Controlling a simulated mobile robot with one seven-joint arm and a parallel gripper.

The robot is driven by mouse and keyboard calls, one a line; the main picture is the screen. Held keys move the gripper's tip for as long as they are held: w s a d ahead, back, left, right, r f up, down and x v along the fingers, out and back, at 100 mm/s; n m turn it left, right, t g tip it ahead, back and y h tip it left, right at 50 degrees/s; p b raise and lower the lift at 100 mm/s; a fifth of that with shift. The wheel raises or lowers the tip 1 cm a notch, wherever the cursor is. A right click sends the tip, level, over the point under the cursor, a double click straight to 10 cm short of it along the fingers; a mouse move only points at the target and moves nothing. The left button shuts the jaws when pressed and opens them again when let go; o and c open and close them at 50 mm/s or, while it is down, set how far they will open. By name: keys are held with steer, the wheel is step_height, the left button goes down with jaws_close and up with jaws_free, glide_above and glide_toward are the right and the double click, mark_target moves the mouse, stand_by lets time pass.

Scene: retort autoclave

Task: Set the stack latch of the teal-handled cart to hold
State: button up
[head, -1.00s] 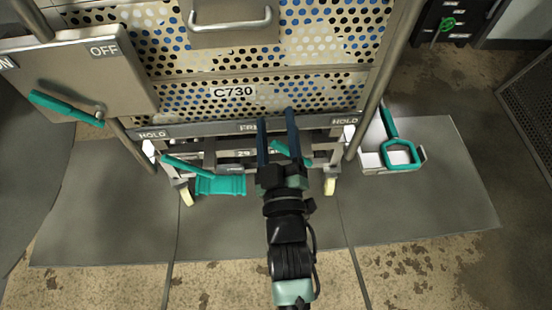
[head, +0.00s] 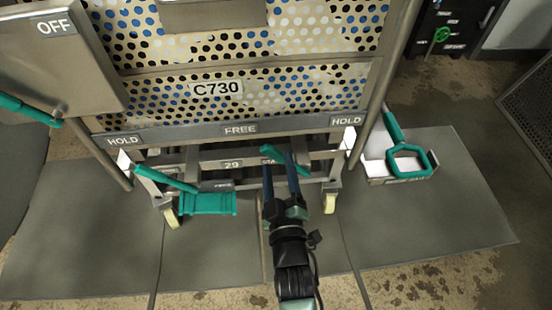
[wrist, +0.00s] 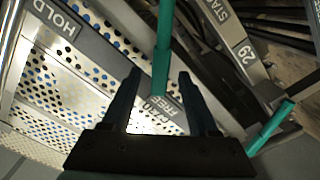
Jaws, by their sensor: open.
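The teal-handled cart, marked 29 (head: 231,164), stands under the perforated C730 basket. Its stack latch is a teal lever (head: 285,152) beside a partly hidden STACK label, below a rail marked HOLD, FREE and HOLD. In the wrist view the lever (wrist: 163,45) has its free end by the FREE mark (wrist: 172,106). My gripper (head: 279,166) is open. Its fingertips overlap the lever in the head view. In the wrist view the lever's end appears between my two fingers (wrist: 159,76); I cannot tell whether they touch it.
A teal pedal (head: 208,203) with a lever (head: 165,179) is at the cart's lower left. A teal loop handle (head: 408,155) in a tray is on the right. A panel marked OFF (head: 56,24) with a teal handle is at upper left.

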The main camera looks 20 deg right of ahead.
mark_target(276, 159)
steer(key=x, duration=0.1)
steer(key=b+x, duration=0.1)
steer(key=shift+w+f, duration=0.2)
steer(key=shift+w, duration=0.1)
steer(key=shift+w+d+r+b, duration=0.2)
steer(key=shift+w+b, duration=0.25)
steer(key=shift+w, duration=0.2)
jaws_close()
steer(key=shift+f, duration=0.1)
stand_by(0.7)
